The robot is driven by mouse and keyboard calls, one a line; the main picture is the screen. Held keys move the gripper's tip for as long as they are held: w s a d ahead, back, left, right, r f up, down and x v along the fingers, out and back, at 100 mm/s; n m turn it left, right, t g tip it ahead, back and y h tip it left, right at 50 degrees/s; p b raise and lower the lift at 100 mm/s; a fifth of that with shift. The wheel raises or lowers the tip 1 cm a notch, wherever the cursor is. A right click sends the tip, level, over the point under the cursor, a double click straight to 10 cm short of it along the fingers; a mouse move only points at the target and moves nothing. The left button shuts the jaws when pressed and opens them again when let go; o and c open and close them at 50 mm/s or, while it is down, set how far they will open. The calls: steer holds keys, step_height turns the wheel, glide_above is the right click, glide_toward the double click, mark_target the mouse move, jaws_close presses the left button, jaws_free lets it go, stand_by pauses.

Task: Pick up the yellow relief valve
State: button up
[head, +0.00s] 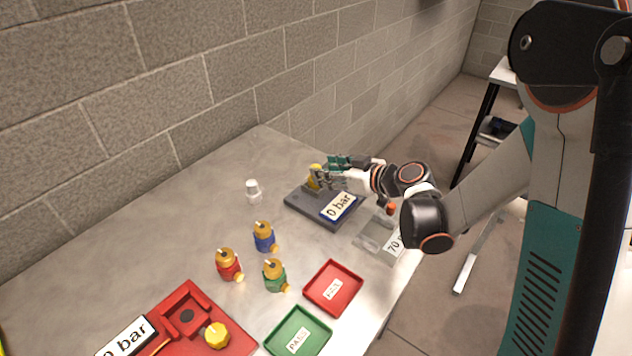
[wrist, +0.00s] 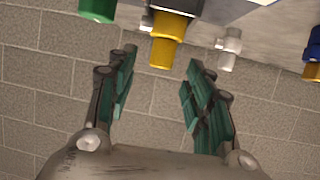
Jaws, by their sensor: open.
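The yellow relief valve (head: 315,180) stands on a dark grey base (head: 300,204) with a "0 bar" sign, towards the far end of the table. In the wrist view the yellow valve (wrist: 168,50) hangs from the top of the picture, in line with the gap between my fingers. My gripper (head: 332,176) is open beside the valve, to its right in the head view, and partly hides it. In the wrist view my gripper (wrist: 161,72) has its two green-padded fingers apart, with nothing clamped.
Blue (head: 264,238), red (head: 229,265) and green (head: 275,276) valves stand mid-table. A white fitting (head: 254,191) is left of the base. A red tray (head: 349,274), green tray (head: 319,318), grey "70" plate (head: 372,247) and red base (head: 236,342) are nearer. A block wall runs behind.

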steer(key=b+x, duration=0.1)
steer(key=x, duration=0.4)
steer(key=shift+b, duration=0.4)
jaws_close()
